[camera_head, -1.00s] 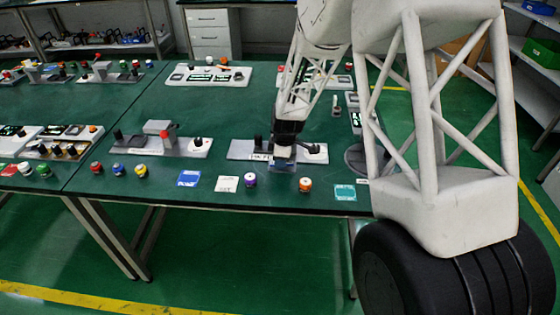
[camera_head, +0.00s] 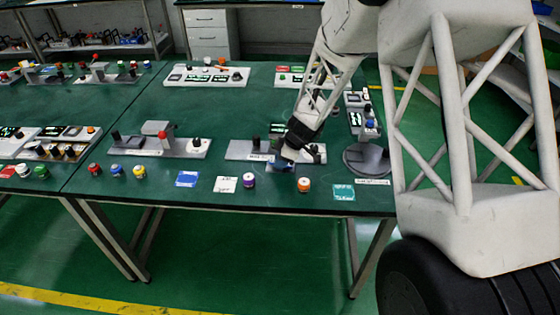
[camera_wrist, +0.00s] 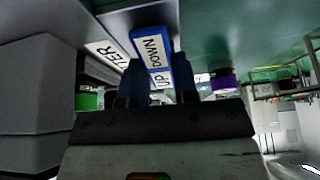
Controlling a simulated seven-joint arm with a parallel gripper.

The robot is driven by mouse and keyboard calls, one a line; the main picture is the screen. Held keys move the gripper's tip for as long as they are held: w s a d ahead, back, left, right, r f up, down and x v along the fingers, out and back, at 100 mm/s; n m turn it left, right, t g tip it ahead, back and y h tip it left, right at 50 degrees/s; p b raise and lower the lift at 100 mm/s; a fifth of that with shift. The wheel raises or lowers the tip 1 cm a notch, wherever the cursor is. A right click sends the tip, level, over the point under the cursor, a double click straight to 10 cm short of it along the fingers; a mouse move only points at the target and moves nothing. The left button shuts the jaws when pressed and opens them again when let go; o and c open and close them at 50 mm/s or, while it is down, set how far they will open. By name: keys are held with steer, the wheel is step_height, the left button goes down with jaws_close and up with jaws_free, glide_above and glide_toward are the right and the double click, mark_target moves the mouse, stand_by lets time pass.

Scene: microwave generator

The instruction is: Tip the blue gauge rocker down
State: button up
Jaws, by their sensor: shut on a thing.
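The blue rocker (camera_wrist: 138,36) shows in the wrist view as a blue block with a white label reading DOWN and UP. My gripper (camera_wrist: 160,78) is shut on it, with its dark fingers on both sides of the block. In the head view my gripper (camera_head: 289,157) is low over the front of the grey panel (camera_head: 243,150), its wrist slanting up to the right. The rocker is mostly hidden by the gripper there, and its tilt is hard to tell.
A black post (camera_head: 256,143) stands on the panel left of my gripper. A purple-banded knob (camera_head: 249,180) and an orange knob (camera_head: 304,185) stand in front. A round grey base (camera_head: 367,160) is to the right. Bare green table (camera_head: 225,110) lies behind the panel.

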stand_by(0.3)
steer(key=o, duration=0.9)
steer(key=shift+v, duration=3.95)
